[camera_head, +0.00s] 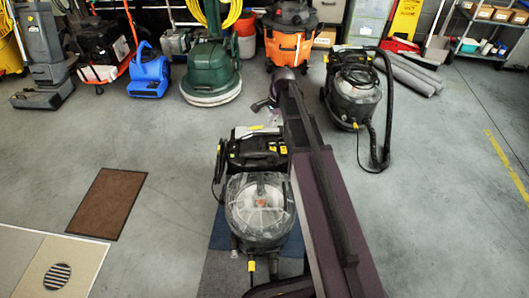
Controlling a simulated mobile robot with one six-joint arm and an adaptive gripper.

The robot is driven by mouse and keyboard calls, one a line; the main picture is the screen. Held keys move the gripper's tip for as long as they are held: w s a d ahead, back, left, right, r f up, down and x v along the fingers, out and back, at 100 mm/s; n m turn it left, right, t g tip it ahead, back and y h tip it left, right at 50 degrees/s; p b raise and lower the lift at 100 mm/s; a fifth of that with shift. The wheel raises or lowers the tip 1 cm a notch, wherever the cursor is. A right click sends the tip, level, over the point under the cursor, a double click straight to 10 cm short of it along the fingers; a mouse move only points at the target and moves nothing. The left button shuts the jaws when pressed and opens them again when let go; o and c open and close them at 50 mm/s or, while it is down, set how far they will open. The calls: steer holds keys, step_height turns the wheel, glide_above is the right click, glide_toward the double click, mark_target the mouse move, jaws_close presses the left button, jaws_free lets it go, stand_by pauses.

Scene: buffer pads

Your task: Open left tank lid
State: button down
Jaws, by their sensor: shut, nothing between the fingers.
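Two black tank machines stand on the floor. The left one (256,152) is in front of me near the middle, with a large clear dome lid (260,208) on its near end. The dome appears down on the tank. The right machine (357,98) stands farther back, with a smaller translucent dome and a black hose. My arm reaches forward past the left machine's right side. My gripper (263,105) shows small and dark beyond that machine's far end, shut and empty, apart from the dome. My arm hides part of the machine's right side.
A brown mat (108,203) lies on the floor at left, near a beige panel with a round grate (57,276). A blue blower (150,75), a green floor machine (212,70) and an orange vacuum (289,48) line the back. Floor left of the left machine is clear.

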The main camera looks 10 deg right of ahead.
mark_target(264, 148)
steer(key=w+d+f+m+y+b, duration=0.1)
steer(key=w+d+f+m+b, duration=0.1)
steer(key=w+f+m+b, duration=0.5)
steer(key=shift+w+d+f+b, duration=0.3)
steer(key=shift+w+f+b, duration=1.25)
steer(key=shift+f+b, duration=1.3)
steer(key=shift+f, duration=0.4)
steer(key=b+x, duration=0.9)
steer(key=shift+w+a+f, duration=0.1)
steer(key=shift+a+f, duration=0.15)
